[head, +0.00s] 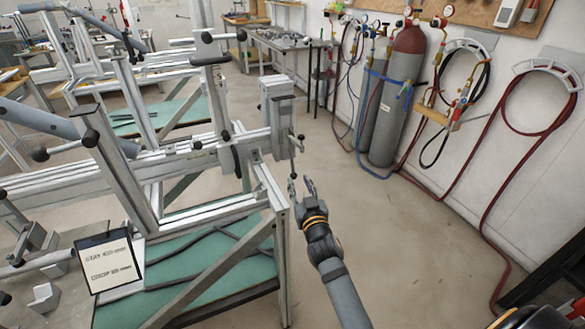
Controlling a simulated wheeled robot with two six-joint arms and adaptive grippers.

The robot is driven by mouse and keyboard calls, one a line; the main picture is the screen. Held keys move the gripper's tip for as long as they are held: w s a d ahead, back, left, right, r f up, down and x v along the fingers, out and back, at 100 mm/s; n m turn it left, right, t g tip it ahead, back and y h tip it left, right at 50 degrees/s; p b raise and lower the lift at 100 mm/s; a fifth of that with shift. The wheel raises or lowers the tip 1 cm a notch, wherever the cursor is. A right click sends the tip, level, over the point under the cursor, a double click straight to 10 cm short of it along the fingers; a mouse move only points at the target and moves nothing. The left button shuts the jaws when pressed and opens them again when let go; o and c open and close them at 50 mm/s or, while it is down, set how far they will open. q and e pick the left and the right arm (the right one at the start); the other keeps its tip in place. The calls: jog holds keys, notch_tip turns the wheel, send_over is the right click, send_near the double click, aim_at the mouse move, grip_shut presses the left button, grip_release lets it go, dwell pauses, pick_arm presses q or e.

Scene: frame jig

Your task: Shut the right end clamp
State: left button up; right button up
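The right end clamp (278,112) is a grey upright block at the right end of the jig's horizontal rail. A thin lever with a dark knob (300,137) shows on its right side. I cannot tell from this view whether the clamp is open or shut. My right gripper (301,183) is just below and slightly right of the clamp's lever. Its two dark fingers are apart, with nothing visible between them, and it appears not to touch the lever. My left gripper does not show.
The aluminium jig frame (190,160) fills the left, above a green shelf (170,265). A sign (108,262) stands at lower left. Gas cylinders (398,95) and red hoses (505,190) line the right wall.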

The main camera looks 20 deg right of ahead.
aim_at(293, 166)
jog(key=w, duration=0.3)
jog(key=w+d, duration=0.1)
jog(key=w, duration=0.5)
jog(key=shift+w+d, duration=0.25)
jog(key=shift+w, duration=0.1)
grip_shut()
